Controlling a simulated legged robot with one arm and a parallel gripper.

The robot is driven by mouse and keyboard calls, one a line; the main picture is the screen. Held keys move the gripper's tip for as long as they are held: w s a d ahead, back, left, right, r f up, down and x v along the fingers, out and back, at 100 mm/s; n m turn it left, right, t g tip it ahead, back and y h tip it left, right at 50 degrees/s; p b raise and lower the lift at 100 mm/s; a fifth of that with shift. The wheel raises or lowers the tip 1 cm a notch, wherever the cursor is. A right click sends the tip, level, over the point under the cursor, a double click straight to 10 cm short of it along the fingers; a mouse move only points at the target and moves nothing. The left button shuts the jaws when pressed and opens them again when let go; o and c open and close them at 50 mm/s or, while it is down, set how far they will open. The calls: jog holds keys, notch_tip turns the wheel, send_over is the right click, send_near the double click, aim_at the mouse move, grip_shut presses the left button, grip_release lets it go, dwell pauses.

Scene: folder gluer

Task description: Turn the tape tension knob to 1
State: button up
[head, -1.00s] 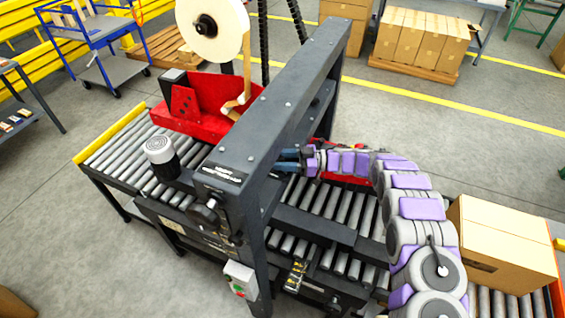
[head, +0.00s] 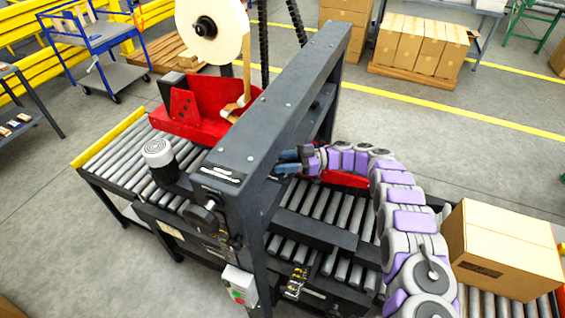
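A black round knob (head: 203,218) sits on the near end of the dark machine frame (head: 270,130), low under the crossbeam's label. I cannot read any scale or setting on it, and cannot tell if it is the tape tension knob. A tape roll (head: 212,28) stands above the red tape head (head: 195,108) behind the beam. My gripper (head: 284,161) is on the right side of the crossbeam, pointing left, above the rollers. Its two dark blue fingers show a gap with nothing between them. The fingertips are close to the beam, and contact cannot be told.
A cardboard box (head: 505,250) stands on the rollers at the right. A grey control box (head: 238,285) with red and green buttons hangs on the near post. A motor-like cylinder (head: 158,152) stands by the left rollers. Open floor lies beyond the machine.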

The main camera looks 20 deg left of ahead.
jog(key=shift+w+d+r, duration=0.1)
jog(key=shift+w+r, duration=0.05)
jog(key=o, duration=1)
jog(key=shift+r, duration=0.4)
jog(key=r, duration=0.2)
jog(key=shift+s+d+r, duration=0.1)
jog(key=shift+s+r, duration=0.15)
jog(key=shift+r, duration=0.1)
jog(key=s+d+r+p, duration=0.1)
jog(key=s+d, duration=0.6)
jog(key=s, duration=0.6)
jog(key=shift+s+d, duration=0.15)
jog(key=shift+d, duration=0.2)
jog(key=shift+r, duration=0.1)
